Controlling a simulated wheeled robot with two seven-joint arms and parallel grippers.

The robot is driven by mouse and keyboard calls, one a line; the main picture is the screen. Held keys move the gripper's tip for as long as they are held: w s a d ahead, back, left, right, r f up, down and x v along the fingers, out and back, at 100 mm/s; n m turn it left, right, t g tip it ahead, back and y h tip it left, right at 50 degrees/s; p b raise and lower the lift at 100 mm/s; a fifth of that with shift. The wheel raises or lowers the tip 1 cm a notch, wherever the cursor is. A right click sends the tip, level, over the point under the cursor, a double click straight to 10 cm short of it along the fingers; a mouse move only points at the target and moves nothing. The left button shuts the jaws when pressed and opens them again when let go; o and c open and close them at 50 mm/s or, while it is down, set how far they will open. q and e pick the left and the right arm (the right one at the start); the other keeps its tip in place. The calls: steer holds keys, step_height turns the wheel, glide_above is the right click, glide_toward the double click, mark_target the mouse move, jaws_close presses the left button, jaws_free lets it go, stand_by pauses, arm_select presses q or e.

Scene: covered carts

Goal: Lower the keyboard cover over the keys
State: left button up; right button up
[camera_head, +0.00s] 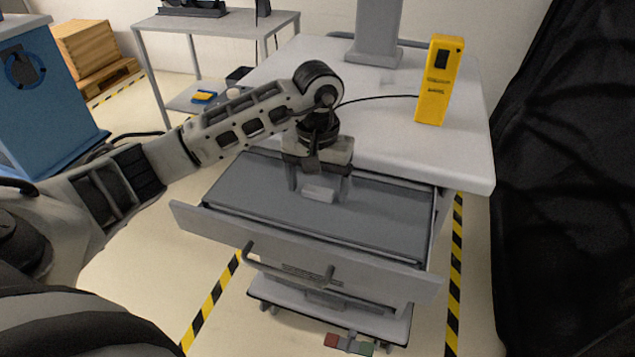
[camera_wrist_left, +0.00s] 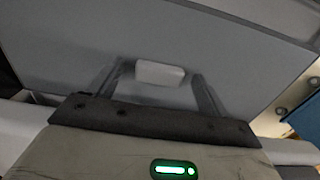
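The keyboard cover (camera_head: 375,214) is a flat grey panel in the pulled-out drawer (camera_head: 300,240) of the cart. It lies level across the drawer and no keys show. A small pale block-shaped grip (camera_head: 319,194) stands on the cover, and it also shows in the left wrist view (camera_wrist_left: 160,73). My left gripper (camera_head: 318,188) is over the cover with one finger on each side of the grip. In the left wrist view there is a gap between each finger and the grip, so the gripper is open. My right gripper is out of view.
The white cart top (camera_head: 400,150) is behind and above the drawer, with a yellow device (camera_head: 439,80) and a grey stand (camera_head: 375,30). A drawer handle (camera_head: 290,266) sticks out in front. A blue cabinet (camera_head: 45,100) is at left and a black curtain (camera_head: 570,180) at right.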

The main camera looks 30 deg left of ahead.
arm_select(q)
steer(key=shift+r, duration=0.45)
step_height(320, 180, up, 15)
steer(key=p, duration=0.1)
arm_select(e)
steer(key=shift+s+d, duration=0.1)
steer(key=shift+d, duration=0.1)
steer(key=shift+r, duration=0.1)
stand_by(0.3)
